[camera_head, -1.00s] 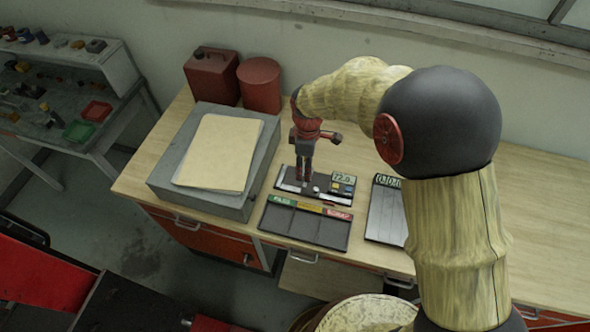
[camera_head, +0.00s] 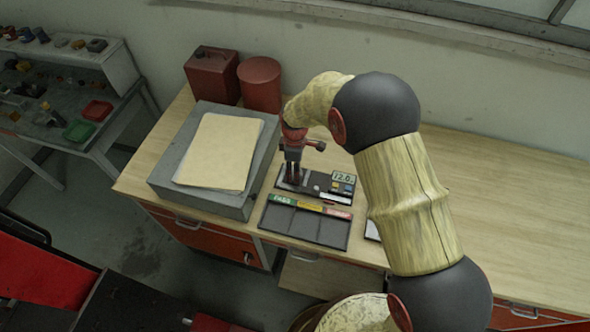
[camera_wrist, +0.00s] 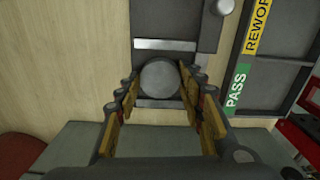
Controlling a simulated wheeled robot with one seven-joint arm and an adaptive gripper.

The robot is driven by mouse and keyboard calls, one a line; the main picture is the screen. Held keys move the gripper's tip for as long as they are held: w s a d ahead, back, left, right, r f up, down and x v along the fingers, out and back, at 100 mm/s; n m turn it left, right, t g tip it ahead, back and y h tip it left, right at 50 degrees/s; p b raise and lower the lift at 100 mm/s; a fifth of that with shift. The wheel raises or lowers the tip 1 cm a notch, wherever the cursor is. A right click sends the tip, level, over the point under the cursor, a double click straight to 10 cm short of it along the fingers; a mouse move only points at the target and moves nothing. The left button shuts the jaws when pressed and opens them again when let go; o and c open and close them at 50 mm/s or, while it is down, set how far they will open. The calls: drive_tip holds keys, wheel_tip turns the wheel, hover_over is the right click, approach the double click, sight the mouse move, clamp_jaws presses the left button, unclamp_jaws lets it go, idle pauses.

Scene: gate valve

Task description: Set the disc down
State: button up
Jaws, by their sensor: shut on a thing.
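My gripper (camera_wrist: 160,84) is shut on a round grey disc (camera_wrist: 160,77), which sits between the two fingertips in the wrist view. The disc is over a dark measuring fixture (camera_wrist: 178,20) with pale metal bars across it. I cannot tell whether the disc touches the fixture. In the head view my gripper (camera_head: 292,178) points down at the left part of the fixture (camera_head: 318,188), whose display reads about 12.0. The disc cannot be made out there. A sorting tray (camera_head: 303,238) with green, yellow and red labels lies in front of the fixture.
A grey box (camera_head: 205,195) with a folder on it stands left of the fixture. A red can (camera_head: 212,72) and red cylinder (camera_head: 260,83) stand behind. A flat device (camera_head: 372,230) is mostly hidden by my arm. The bench's right side (camera_head: 510,220) is clear.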

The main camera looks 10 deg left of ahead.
drive_tip(key=shift+f, duration=0.15)
drive_tip(key=o, duration=1.4)
drive_tip(key=shift+o, duration=0.2)
wheel_tip(320, 180, up, 12)
drive_tip(key=shift+r, duration=0.2)
